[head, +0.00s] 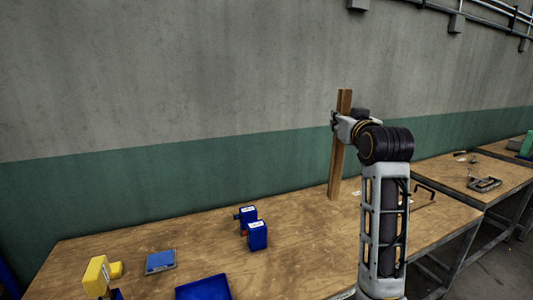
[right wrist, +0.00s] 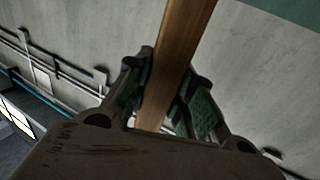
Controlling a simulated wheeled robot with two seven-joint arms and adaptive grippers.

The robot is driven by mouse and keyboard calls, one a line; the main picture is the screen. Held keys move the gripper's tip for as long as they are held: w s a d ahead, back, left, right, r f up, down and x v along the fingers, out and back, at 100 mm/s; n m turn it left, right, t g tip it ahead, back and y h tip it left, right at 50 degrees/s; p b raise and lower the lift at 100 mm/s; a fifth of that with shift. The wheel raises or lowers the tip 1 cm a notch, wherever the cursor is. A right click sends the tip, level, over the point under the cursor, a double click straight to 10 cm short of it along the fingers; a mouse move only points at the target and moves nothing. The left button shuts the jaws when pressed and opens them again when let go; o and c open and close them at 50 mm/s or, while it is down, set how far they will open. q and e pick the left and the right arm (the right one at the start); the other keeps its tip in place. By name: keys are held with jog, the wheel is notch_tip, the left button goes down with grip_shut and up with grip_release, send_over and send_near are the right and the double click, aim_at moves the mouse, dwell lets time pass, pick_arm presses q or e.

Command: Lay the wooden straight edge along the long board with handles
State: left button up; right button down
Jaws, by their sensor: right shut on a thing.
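The wooden straight edge (head: 337,170) stands upright in the head view, its lower end at or just above the back part of the wooden table; I cannot tell if it touches. My right gripper (head: 341,122) is shut on its upper part. In the right wrist view, the wooden bar (right wrist: 182,40) runs between the two green-padded fingers of the right gripper (right wrist: 165,88). A black handle (head: 426,188) shows to the right of my right arm; the board it belongs to is mostly hidden or hard to tell from the table. My left gripper is not in view.
On the table (head: 300,250) stand blue blocks (head: 257,235), a blue-grey flat piece (head: 160,262), a blue tray (head: 204,288) and a yellow tool (head: 97,275). A second table (head: 440,172) with a metal tool (head: 484,184) is at right. The wall (head: 150,80) is behind.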

jog(key=s+f+b, duration=0.1)
jog(key=s+f, duration=0.5)
jog(key=f, duration=1.2)
jog(key=s+f+b, duration=0.1)
jog(key=s+f, duration=0.5)
jog(key=f, duration=1.3)
jog(key=s+f+b, duration=0.1)
jog(key=s+f, duration=0.6)
jog(key=f, duration=1.1)
jog(key=shift+d+f, duration=0.3)
jog(key=shift+f, duration=0.05)
